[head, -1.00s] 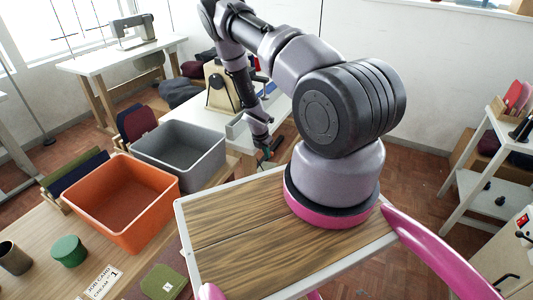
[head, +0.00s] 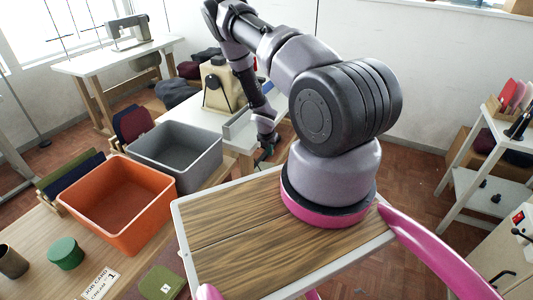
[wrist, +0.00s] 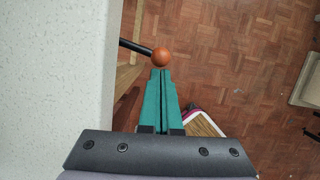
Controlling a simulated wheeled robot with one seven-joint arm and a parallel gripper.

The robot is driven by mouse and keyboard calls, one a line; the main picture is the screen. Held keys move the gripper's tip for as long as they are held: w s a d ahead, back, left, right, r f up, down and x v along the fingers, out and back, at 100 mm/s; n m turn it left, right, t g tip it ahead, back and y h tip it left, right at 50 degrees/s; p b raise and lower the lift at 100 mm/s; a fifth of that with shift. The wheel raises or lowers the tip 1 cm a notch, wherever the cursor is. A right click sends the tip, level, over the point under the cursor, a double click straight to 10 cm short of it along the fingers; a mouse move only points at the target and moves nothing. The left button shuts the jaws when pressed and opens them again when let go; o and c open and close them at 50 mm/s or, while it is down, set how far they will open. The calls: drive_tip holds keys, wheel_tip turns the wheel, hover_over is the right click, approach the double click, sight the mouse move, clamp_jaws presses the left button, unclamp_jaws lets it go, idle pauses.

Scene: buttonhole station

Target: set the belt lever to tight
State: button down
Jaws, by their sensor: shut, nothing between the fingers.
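The belt lever shows in the wrist view as a black rod with an orange ball knob (wrist: 160,57), sticking out to the right from beside a pale speckled surface. My gripper (wrist: 162,72) has teal fingers, shut together with nothing between them. Its tips are right at the near side of the knob; I cannot tell whether they touch it. In the head view my gripper (head: 264,156) hangs low beside the white machine table, and the lever cannot be made out there. The beige machine (head: 219,84) stands on that table, partly hidden by my arm.
A grey bin (head: 176,150) and an orange bin (head: 118,200) stand on the wooden bench at left. A green round tin (head: 66,253) and a job card (head: 101,284) lie nearer. A white shelf unit (head: 470,185) is at right. The floor below my gripper is open.

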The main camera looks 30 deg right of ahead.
drive_tip(key=w+d+n+t+y, duration=0.1)
drive_tip(key=w+d+n, duration=0.2)
drive_tip(key=d+n, duration=0.2)
drive_tip(key=shift+w+d+n+y, duration=0.15)
drive_tip(key=shift+d+n+y, duration=0.25)
drive_tip(key=shift+n, duration=0.7)
drive_tip(key=shift+w+r, duration=0.1)
drive_tip(key=shift+r, duration=0.05)
